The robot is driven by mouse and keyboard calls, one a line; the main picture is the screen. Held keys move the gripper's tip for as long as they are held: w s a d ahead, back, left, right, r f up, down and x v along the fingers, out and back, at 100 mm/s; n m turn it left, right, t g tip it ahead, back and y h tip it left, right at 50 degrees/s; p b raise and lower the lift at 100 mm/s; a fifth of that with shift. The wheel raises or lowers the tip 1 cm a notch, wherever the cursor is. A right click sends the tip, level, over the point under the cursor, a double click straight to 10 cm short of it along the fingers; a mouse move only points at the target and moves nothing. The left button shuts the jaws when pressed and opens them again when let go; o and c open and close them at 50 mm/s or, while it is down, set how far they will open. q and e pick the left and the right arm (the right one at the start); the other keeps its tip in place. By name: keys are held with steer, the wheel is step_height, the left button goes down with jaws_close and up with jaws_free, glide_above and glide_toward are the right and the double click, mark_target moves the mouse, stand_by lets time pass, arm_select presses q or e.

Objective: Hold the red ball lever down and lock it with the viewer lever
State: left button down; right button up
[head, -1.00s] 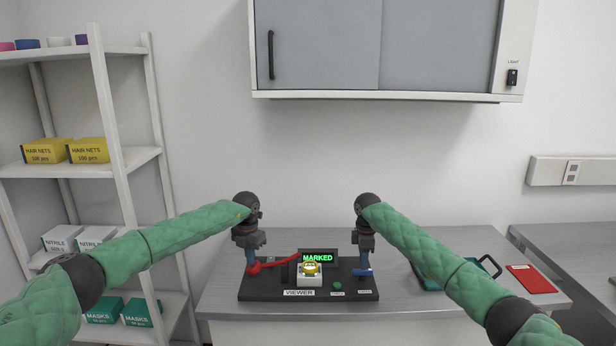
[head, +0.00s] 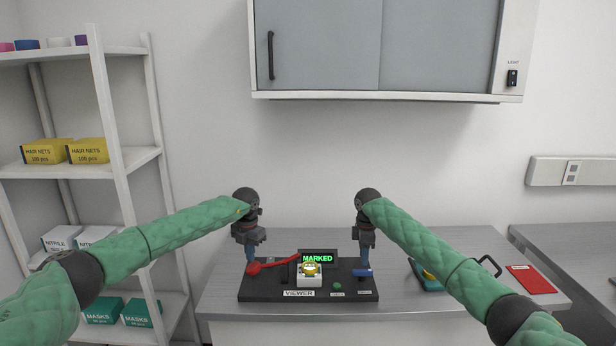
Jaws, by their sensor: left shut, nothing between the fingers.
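The dark instrument base (head: 262,290) lies on the table. A red lever (head: 280,263) rises rightward from its red ball (head: 254,268) at the base's left. My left gripper (head: 251,261) points down, shut and empty, with its blue fingertips just above or at the ball; I cannot tell if they touch. A blue-handled lever (head: 362,272) lies at the base's right. My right gripper (head: 366,259) points down just above it; its jaw opening is too small to tell. A white block (head: 309,281) with a yellow top carries the VIEWER label (head: 298,293) in front.
A green button (head: 337,285) sits between the block and the blue lever. A teal tray (head: 430,284), partly hidden by my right arm, and a red folder (head: 531,279) lie to the right. A shelf rack (head: 125,165) stands left; a wall cabinet (head: 440,50) hangs above.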

arm_select(q)
step_height(320, 180, up, 8)
steer(key=p, duration=0.1)
steer(key=shift+r, duration=0.2)
arm_select(e)
steer(key=shift+r, duration=0.65)
arm_select(q)
steer(key=shift+f, duration=0.1)
arm_select(e)
steer(key=shift+f, duration=0.1)
